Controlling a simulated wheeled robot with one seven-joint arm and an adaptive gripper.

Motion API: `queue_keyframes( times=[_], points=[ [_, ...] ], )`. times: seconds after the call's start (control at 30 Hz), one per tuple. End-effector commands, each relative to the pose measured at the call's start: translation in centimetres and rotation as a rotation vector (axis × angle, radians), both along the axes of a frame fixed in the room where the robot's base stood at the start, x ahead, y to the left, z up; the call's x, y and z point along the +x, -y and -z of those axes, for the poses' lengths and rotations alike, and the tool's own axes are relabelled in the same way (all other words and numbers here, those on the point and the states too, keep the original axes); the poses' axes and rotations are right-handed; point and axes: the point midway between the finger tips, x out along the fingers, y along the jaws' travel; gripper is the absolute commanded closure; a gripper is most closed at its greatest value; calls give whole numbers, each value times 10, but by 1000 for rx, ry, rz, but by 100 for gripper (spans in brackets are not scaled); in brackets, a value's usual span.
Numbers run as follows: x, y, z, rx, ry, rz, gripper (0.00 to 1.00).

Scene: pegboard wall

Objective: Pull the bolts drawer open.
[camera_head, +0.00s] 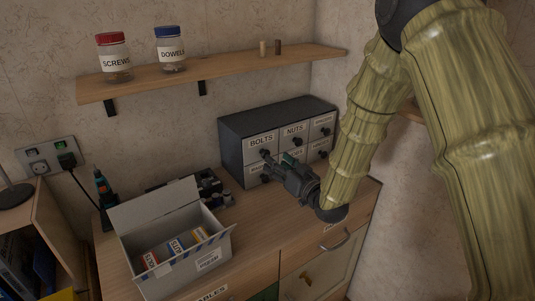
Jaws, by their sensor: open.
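A dark small-parts cabinet (232,146) with light drawer fronts stands on the wooden worktop against the wall. The bolts drawer (261,142) is at its top left, with its label readable, and looks shut. My gripper (274,159) is open, its fingers pointing at the cabinet's left part, just below and in front of the bolts label. The fingers cover the lower part of that front, so I cannot tell whether they touch the knob. The nuts drawer (294,131) is to the right of the bolts drawer. My gripper partly hides the lower row of drawers.
An open white box (170,276) with small packets stands on the worktop's front left. Dark tools (210,188) lie behind it, left of the cabinet. A wall shelf (225,70) holds a screws jar (114,60) and a dowels jar (170,50).

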Motion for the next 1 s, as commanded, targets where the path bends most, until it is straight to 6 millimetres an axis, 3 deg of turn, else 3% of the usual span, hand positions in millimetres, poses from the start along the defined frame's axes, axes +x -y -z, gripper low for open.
queue_keyframes(
  times=[0.4,0.8,1.0],
  points=[
    [42,-35,0,0,0,-2,49],
    [46,-39,1,0,-1,-2,49],
    [46,-39,1,0,-1,-2,83]
  ],
)
